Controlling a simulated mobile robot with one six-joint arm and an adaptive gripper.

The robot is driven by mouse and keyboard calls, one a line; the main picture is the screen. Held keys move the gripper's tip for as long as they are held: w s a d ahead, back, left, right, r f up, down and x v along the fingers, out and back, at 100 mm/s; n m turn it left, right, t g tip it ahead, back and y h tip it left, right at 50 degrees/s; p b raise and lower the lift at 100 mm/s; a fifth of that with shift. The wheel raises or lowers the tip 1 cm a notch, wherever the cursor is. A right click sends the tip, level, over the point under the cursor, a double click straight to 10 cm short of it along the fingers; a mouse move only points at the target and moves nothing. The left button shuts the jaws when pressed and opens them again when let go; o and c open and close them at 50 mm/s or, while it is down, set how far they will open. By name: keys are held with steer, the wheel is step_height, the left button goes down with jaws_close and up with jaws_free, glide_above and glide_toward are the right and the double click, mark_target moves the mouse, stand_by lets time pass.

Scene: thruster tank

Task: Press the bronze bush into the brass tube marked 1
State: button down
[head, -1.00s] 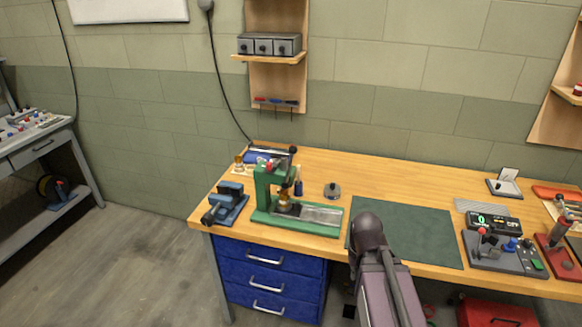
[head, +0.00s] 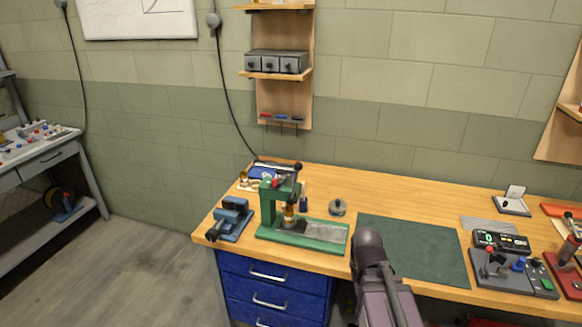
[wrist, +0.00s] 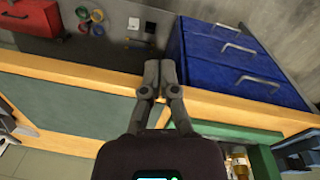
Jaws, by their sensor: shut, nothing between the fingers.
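A green hand press (head: 268,205) stands at the left part of the wooden bench, its lever (head: 298,167) ending in a dark ball. A brass-coloured part (head: 289,214) stands upright under its ram; I cannot tell tube from bush, and no mark 1 is legible. In the wrist view, the press's green edge (wrist: 225,133) and the brass part (wrist: 237,163) show at the lower right. Another small brass-coloured piece (head: 243,178) sits at the bench's back left. My gripper (wrist: 160,70) is shut and empty, over the bench's front edge, apart from the press. In the head view my arm hides it.
A blue vise (head: 232,220) stands left of the press. A dark green mat (head: 415,250) lies to the right, largely clear. A control box with a display (head: 500,241) stands farther right. Blue drawers (head: 270,285) are under the bench.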

steer(key=w+a+r+n+t+h, duration=0.3)
steer(key=w+a+r+h, duration=0.15)
steer(key=w, duration=0.35)
steer(key=w+a+r+n+t+h, duration=0.25)
steer(key=w+a+r+h, duration=0.2)
steer(key=w, duration=0.25)
steer(key=w+a+r+n+t, duration=0.2)
steer(key=a+r+t, duration=0.1)
steer(key=a, duration=0.4)
steer(key=w+a+r+n+t+h, duration=0.1)
steer(key=w+a+r+n+t, duration=0.1)
steer(key=a+r, duration=0.3)
steer(key=w+a+r+n+t+h+p, duration=0.1)
steer(key=a+r+t, duration=0.3)
steer(key=a, duration=0.6)
steer(key=shift+w+a+n, duration=0.25)
steer(key=shift+w+n, duration=0.2)
steer(key=shift+n, duration=0.2)
steer(key=shift+w+d+r, duration=0.1)
steer(key=r+p, duration=0.2)
glide_above(295, 184)
steer(key=a, duration=0.3)
steer(key=shift+w+d+f, duration=0.1)
steer(key=shift+d+f, duration=0.15)
